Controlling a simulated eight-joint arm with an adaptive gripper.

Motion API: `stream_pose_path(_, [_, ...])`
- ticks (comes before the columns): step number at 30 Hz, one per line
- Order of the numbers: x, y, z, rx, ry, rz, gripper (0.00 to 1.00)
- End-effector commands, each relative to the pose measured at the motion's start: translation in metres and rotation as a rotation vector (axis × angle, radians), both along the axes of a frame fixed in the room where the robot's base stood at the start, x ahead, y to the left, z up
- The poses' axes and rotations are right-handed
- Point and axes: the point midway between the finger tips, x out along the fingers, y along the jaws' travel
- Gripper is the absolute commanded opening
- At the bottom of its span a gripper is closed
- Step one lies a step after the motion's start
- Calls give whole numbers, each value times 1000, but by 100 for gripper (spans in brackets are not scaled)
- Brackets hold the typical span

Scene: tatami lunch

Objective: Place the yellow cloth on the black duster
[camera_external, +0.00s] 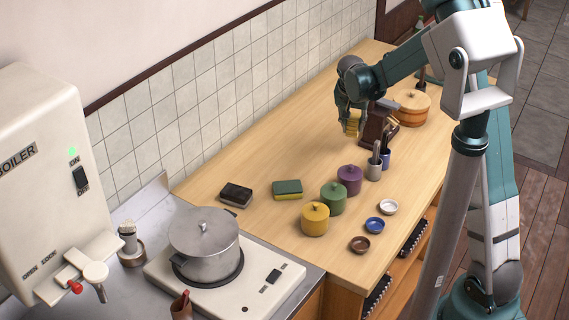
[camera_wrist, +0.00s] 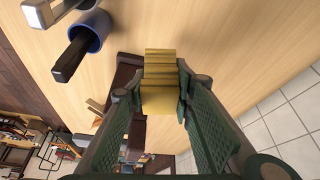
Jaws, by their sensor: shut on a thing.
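The yellow cloth (camera_external: 352,125) is a small folded, ribbed block. My gripper (camera_external: 351,115) is shut on it and holds it above the far part of the wooden counter. In the wrist view the cloth (camera_wrist: 161,98) sits between my two green fingers (camera_wrist: 161,82), gripped from both sides. The black duster (camera_external: 236,194) is a dark block with a lighter lower layer. It lies flat on the counter near the tiled wall, well to the left of and nearer the camera than my gripper. Its top is bare. The duster is not seen in the wrist view.
A green-and-yellow sponge (camera_external: 287,190) lies right of the duster. Yellow (camera_external: 315,220), green (camera_external: 333,199) and purple (camera_external: 349,181) lidded pots stand nearby. A dark brown wooden holder (camera_external: 377,124) is beside my gripper, with utensil cups close. Counter along the wall is clear.

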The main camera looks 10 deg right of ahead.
Motion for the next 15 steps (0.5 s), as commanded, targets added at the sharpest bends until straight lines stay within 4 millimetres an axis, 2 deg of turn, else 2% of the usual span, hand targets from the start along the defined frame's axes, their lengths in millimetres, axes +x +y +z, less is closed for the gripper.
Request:
stream_pose_path(5, [-1,16,1,0,0,18,13])
stream_pose_path(8, [-3,32,3,0,0,38,13])
stream_pose_path(15, [-11,93,9,1,0,111,13])
